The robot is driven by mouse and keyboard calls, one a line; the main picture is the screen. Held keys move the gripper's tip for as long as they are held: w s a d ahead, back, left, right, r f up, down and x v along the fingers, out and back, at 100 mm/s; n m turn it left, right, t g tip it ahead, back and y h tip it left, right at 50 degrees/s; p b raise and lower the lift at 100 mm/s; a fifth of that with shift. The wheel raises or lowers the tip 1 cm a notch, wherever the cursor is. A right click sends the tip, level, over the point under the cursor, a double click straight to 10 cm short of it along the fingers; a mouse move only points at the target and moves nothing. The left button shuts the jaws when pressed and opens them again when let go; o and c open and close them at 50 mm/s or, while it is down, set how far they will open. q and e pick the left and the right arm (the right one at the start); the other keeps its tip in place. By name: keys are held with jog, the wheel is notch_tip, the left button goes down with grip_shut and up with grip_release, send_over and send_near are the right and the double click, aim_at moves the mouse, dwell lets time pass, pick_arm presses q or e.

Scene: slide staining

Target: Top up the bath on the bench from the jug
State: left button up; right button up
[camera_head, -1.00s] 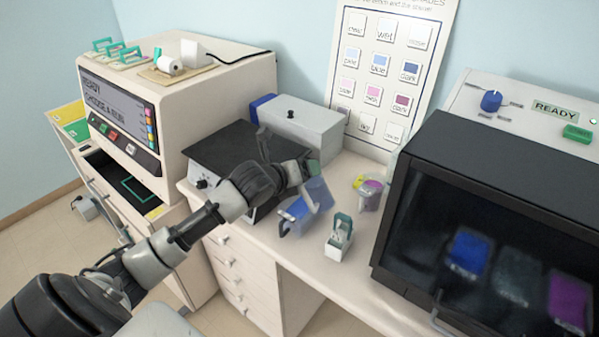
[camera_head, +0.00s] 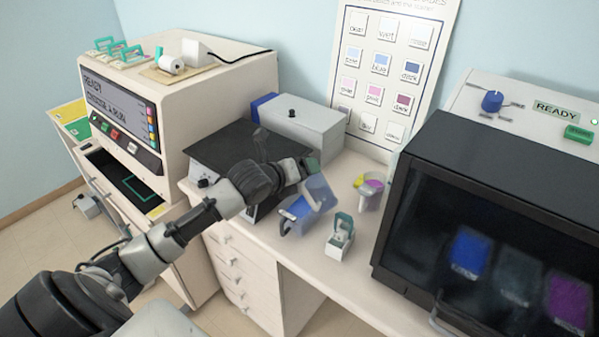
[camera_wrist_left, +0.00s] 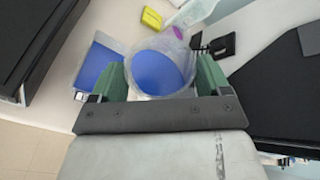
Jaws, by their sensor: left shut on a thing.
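The clear jug (camera_head: 321,190) with blue liquid is held tilted above the bench in the head view. In the left wrist view the round jug (camera_wrist_left: 160,66) sits between my fingers, its blue contents showing. My left gripper (camera_head: 312,165) is shut on it; the fingers (camera_wrist_left: 160,82) also show in the wrist view. A blue, straight-sided shape (camera_wrist_left: 100,62) lies beside and beyond the jug, and a blue body (camera_head: 297,208) shows under the jug in the head view; this appears to be the bath, partly hidden. I cannot tell whether liquid is flowing. My right gripper is out of view.
A small white holder with a teal handle (camera_head: 341,234) stands in front of the jug. A clear cup with pink and yellow (camera_head: 370,190) is behind. A black plate (camera_head: 225,150) lies left; a dark cabinet (camera_head: 430,150) with coloured baths stands right.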

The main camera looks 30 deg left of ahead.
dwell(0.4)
pick_arm(q)
jog(key=shift+a+f+n+h, duration=0.15)
jog(key=shift+a+n+h, duration=0.05)
jog(key=shift+n+h, duration=0.2)
jog(key=shift+f, duration=0.1)
dwell(0.5)
jog(key=shift+a+f+n+b, duration=0.2)
jog(key=shift+n+b, duration=0.15)
jog(key=shift+n, duration=0.05)
dwell(0.5)
jog(key=shift+w+a+f+n+h+b, duration=0.15)
jog(key=shift+f+n+h+b, duration=0.2)
jog(key=shift+h+b, duration=0.2)
